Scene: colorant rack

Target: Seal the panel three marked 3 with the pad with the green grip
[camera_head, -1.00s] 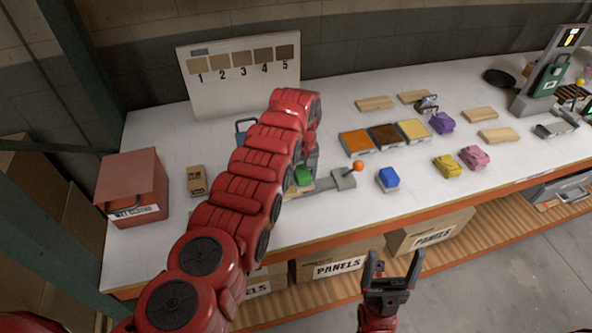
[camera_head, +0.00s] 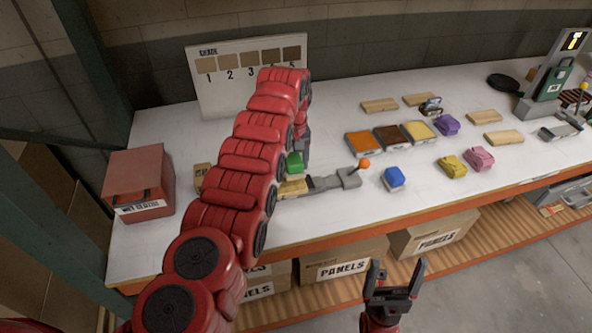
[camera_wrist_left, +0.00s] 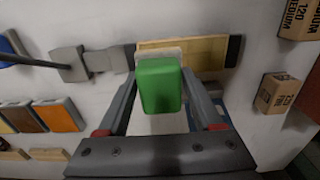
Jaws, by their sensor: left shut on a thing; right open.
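My left gripper (camera_wrist_left: 160,98) is shut on the pad with the green grip (camera_wrist_left: 160,82), whose green block also shows in the head view (camera_head: 294,164). A pale wooden panel (camera_wrist_left: 208,54) lies in a grey clamp (camera_wrist_left: 88,62); it shows in the head view (camera_head: 292,187), partly behind my arm. The pad is over or beside the panel's edge; I cannot tell whether they touch. No number shows on the panel. A chart board (camera_head: 217,100) with numbered brown swatches, 3 among them, stands at the back. My right gripper (camera_head: 393,281) is open and empty before the table.
A red wet-cloths box (camera_head: 138,182) stands at the left. Sanding blocks (camera_wrist_left: 270,92) lie near the panel. Orange, brown and yellow trays (camera_head: 362,144), a blue pad (camera_head: 393,178), and purple, yellow and pink pads (camera_head: 479,158) lie to the right. The clamp's orange-knobbed lever (camera_head: 364,163) sticks up.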

